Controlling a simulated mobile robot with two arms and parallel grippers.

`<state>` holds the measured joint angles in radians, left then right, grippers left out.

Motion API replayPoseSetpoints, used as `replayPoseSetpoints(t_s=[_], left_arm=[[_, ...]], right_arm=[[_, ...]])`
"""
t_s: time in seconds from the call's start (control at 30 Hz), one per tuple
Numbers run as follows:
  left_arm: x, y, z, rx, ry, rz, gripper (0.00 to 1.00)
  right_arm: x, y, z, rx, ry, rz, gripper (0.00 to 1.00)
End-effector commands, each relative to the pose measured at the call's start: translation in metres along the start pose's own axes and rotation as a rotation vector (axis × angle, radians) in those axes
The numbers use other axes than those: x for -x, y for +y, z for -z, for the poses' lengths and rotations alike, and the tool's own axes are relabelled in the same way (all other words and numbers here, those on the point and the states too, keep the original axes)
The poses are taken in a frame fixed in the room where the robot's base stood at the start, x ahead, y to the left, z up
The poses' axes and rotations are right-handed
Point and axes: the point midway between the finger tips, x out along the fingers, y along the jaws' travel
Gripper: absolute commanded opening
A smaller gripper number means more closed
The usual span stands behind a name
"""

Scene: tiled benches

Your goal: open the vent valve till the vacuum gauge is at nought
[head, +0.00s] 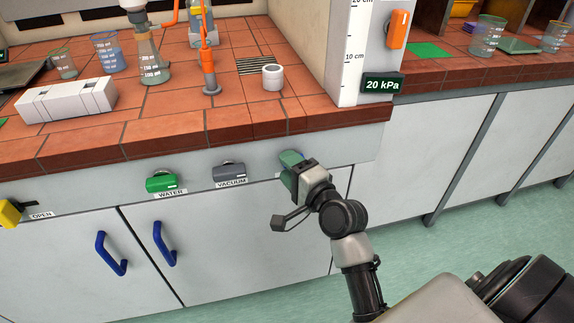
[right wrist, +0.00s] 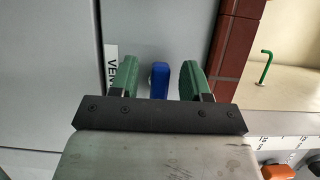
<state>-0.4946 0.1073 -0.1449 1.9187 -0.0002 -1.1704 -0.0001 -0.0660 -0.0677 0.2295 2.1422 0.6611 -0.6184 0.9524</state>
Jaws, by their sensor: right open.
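The vacuum gauge (head: 382,85) at the right end of the tiled bench reads 20 kPa. My right gripper (head: 289,168) is at the bench's front panel, right of the vacuum knob, and mostly covers the vent valve in the head view. In the right wrist view my right gripper (right wrist: 160,80) is open, with green fingers. The blue vent valve handle (right wrist: 159,80) shows between the fingers, with a gap on each side. A partly hidden label beginning "VEN" (right wrist: 112,65) is beside it. My left gripper is not in view.
A green water knob (head: 161,181) and a grey vacuum knob (head: 229,173) sit left of my gripper. A yellow handle (head: 10,213) marked OPEN is at far left. Glassware, including a flask (head: 152,68), stands on the bench above. Blue cupboard handles (head: 110,254) are below.

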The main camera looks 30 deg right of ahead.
Motion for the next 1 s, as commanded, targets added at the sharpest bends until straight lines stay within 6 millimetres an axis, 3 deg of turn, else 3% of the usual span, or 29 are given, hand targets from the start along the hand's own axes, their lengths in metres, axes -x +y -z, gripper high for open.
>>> replayPoseSetpoints(t_s=[0.4, 0.7, 1.0], left_arm=[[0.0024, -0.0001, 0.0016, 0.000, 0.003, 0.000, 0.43], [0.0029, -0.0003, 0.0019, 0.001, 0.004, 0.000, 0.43], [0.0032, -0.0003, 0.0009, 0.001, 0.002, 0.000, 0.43]], right_arm=[[-0.0100, -0.0003, -0.0003, 0.000, 0.000, 0.000, 0.47], [-0.0097, -0.0002, -0.0001, 0.001, 0.000, 0.000, 0.01], [-0.0096, -0.0001, 0.0003, 0.002, 0.001, -0.001, 0.00]])
